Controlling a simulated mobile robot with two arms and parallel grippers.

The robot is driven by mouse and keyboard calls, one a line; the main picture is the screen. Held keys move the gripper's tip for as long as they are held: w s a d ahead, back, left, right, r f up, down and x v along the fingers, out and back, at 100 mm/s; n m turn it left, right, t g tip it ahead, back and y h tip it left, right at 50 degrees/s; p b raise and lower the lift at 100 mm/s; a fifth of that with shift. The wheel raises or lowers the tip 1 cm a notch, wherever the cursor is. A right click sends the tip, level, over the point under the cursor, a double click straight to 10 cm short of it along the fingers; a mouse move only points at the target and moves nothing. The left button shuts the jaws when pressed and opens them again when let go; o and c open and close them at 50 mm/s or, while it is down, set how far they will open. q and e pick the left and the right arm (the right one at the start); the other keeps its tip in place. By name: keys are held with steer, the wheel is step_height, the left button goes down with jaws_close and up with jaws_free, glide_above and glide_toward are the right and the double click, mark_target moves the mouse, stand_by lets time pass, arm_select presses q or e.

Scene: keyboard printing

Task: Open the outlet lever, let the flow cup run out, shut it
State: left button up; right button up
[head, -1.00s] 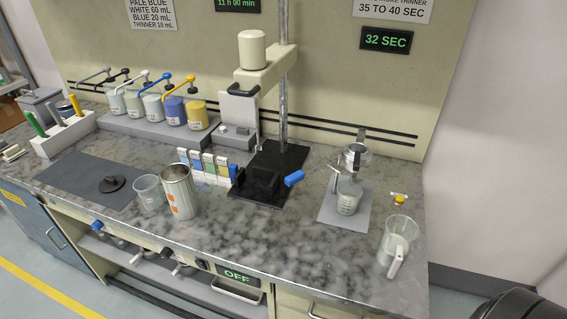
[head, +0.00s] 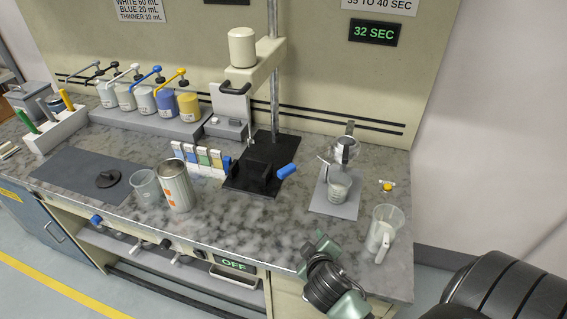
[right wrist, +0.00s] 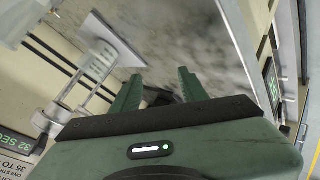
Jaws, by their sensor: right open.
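The metal flow cup (head: 345,150) sits on a stand above a grey plate (head: 322,205) at the right of the bench. A thin metal lever (head: 325,160) seems to stick out at its left; the outlet itself is too small to make out. A translucent receiving cup (head: 338,188) stands below the flow cup. My right gripper (head: 313,253) is open and empty over the bench's front edge, in front of the stand and apart from it. In the right wrist view its two green fingers (right wrist: 160,75) are spread, with the stand off to their left. My left gripper is out of view.
A clear pitcher (head: 386,232) stands right of the plate, near a small yellow-topped item (head: 387,186). A can (head: 175,187) and clear cup (head: 146,187) stand further left.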

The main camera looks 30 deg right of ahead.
mark_target(288, 174)
steer(key=w+r+n+t, duration=0.2)
steer(key=w+r+n, duration=0.1)
steer(key=w, duration=0.1)
steer(key=w+d+r+n+t, duration=0.1)
steer(key=w+r+n+t, duration=0.2)
steer(key=w+n, duration=0.1)
steer(key=w+d+r+n+t, duration=0.1)
steer(key=w+r+n+t, duration=0.2)
steer(key=w+r, duration=0.1)
steer(key=shift+w+d+n+p, duration=0.25)
steer(key=shift+w+n+p, duration=0.05)
steer(key=shift+w, duration=0.35)
steer(key=shift+w+a+r+n+y, duration=0.1)
steer(key=shift+w+r+n+y, duration=0.1)
steer(key=shift+w+n+y, duration=0.4)
steer(key=x, duration=0.7)
steer(key=shift+p, duration=0.35)
steer(key=shift+r, duration=0.1)
jaws_close()
